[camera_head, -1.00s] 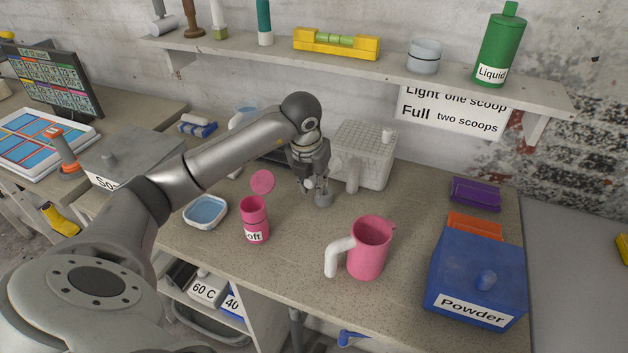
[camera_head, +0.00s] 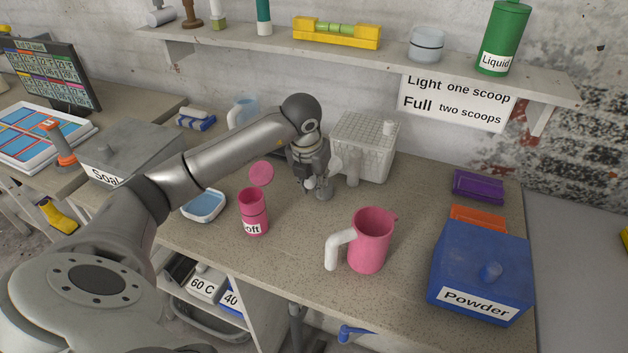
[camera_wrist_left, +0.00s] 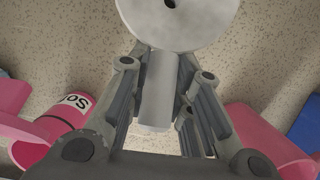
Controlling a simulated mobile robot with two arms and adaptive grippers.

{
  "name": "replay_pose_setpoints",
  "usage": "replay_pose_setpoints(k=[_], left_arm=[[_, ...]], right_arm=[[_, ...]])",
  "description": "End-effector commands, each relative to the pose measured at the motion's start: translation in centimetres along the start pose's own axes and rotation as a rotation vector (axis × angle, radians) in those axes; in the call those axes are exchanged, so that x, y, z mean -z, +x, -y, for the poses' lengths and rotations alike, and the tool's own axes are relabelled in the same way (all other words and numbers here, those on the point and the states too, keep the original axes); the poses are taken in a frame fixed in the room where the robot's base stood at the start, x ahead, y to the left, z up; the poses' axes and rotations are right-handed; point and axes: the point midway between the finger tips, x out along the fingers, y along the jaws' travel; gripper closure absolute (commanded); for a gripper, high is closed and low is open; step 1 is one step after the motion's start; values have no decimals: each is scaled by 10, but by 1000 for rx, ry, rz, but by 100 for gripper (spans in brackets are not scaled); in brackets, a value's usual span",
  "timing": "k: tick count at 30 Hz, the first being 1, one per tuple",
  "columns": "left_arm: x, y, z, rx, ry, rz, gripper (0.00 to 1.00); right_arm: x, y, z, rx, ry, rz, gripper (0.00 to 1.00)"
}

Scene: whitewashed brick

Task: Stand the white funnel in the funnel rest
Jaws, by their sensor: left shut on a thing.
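My left gripper (camera_head: 316,182) is shut on the white funnel (camera_head: 336,164) by its pale handle. In the left wrist view the handle (camera_wrist_left: 157,92) lies between the fingers. The funnel's round pale mouth (camera_wrist_left: 180,20), with a dark hole, is beyond the fingertips and cut off by the top edge. A small grey stand, which looks like the funnel rest (camera_head: 324,193), is on the table right beside and below the gripper. The gripper partly hides the space between them, so I cannot tell whether funnel and rest touch. My right gripper is not in view.
A white basket (camera_head: 375,150) stands close behind the gripper. A pink bottle (camera_head: 253,212) is at front left, with a pink jug (camera_head: 371,240) at front right. The blue powder box (camera_head: 480,270) is farther right. Bare tabletop lies between bottle and jug.

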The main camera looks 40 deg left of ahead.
Motion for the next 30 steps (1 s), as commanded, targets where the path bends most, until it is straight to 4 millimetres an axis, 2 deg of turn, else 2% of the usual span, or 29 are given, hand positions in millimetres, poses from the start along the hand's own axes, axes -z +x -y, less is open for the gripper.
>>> replay_pose_setpoints(k=[30], left_arm=[[8, 28, 0, -1, 0, 0, 100]], right_arm=[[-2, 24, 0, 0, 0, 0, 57]])
